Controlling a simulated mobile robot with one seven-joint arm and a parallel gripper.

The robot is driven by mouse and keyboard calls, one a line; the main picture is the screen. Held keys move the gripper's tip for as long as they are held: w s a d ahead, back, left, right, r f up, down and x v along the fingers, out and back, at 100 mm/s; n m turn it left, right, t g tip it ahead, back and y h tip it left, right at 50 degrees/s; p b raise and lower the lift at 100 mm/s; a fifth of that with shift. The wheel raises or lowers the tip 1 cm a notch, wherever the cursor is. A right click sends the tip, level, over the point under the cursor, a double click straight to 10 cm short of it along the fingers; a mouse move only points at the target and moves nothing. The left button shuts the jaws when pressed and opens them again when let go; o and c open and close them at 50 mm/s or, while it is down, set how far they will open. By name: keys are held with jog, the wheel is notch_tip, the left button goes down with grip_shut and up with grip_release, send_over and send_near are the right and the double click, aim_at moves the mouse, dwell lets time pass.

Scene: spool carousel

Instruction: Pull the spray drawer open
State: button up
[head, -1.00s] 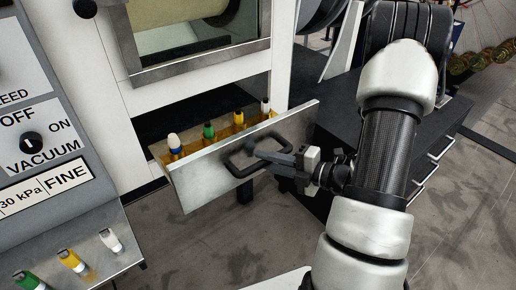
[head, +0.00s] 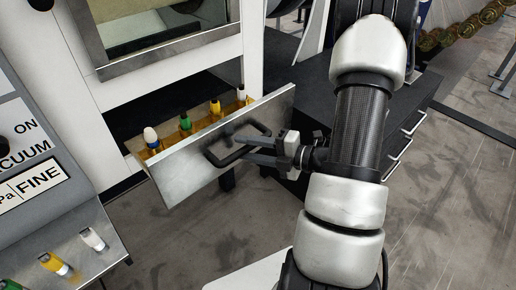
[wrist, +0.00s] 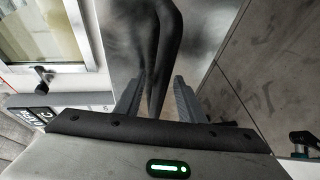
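The spray drawer (head: 205,165) stands pulled out from the white cabinet, with a bare metal front and spray bottles (head: 185,124) with coloured caps inside. Its black loop handle (head: 228,158) is on the front. My gripper (head: 252,147) is at the right side of this handle, with its two fingers apart. In the wrist view the dark handle (wrist: 165,50) runs between the fingers of my gripper (wrist: 157,92), with a gap on either side. The fingers do not look clamped on it.
A sloped control panel (head: 30,150) with labels and coloured knobs stands at the left. A dark cabinet (head: 400,130) with silver handles is behind my arm. Grey floor (head: 220,235) lies open in front of the drawer.

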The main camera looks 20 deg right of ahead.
jog(key=p+v, duration=0.2)
jog(key=v, duration=1.5)
jog(key=shift+s+r, duration=0.1)
jog(key=shift+r, duration=0.05)
